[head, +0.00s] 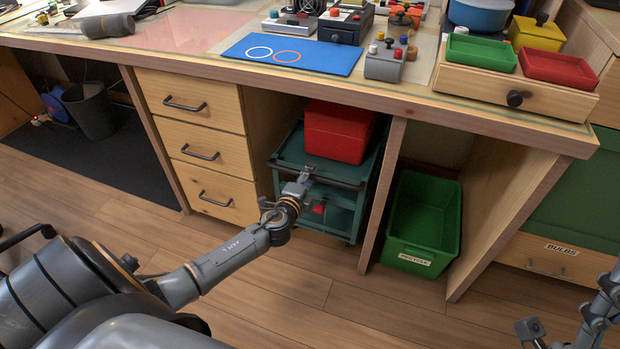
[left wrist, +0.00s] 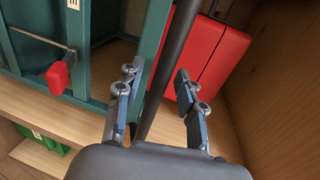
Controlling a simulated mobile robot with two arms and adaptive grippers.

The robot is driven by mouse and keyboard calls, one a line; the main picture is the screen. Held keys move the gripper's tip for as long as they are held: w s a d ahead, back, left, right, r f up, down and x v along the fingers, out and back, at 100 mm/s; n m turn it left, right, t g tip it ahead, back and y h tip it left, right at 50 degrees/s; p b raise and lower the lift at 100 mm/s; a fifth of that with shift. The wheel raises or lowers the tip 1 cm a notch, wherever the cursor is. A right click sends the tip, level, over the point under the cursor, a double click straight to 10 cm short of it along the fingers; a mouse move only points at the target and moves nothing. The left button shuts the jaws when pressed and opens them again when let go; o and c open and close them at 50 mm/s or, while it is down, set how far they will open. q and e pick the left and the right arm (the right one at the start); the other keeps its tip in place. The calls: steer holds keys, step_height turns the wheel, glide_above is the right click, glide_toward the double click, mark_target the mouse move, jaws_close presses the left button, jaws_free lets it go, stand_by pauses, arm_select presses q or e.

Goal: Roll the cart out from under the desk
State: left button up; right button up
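The teal cart (head: 290,157) stands under the desk, between the wooden drawers and a wooden panel. A red box (head: 338,132) sits on its top; it also shows in the left wrist view (left wrist: 217,60). The cart's dark handle bar (head: 335,181) runs across its front. My left gripper (head: 306,174) is at this bar. In the left wrist view the bar (left wrist: 170,65) passes between the two fingers, with visible gaps, so the gripper is open around it. My right gripper (head: 530,330) is at the lower right edge, far from the cart; its opening is unclear.
The desk (head: 390,92) overhangs the cart. Drawers (head: 205,150) stand left of it, a wooden panel (head: 382,195) right. A green recycle bin (head: 423,222) is beyond that panel. A red tab (left wrist: 58,77) is on the cart's front. The floor (head: 310,300) in front is clear.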

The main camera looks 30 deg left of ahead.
arm_select(q)
steer(key=shift+w+f, duration=0.1)
steer(key=shift+w, duration=0.3)
jaws_close()
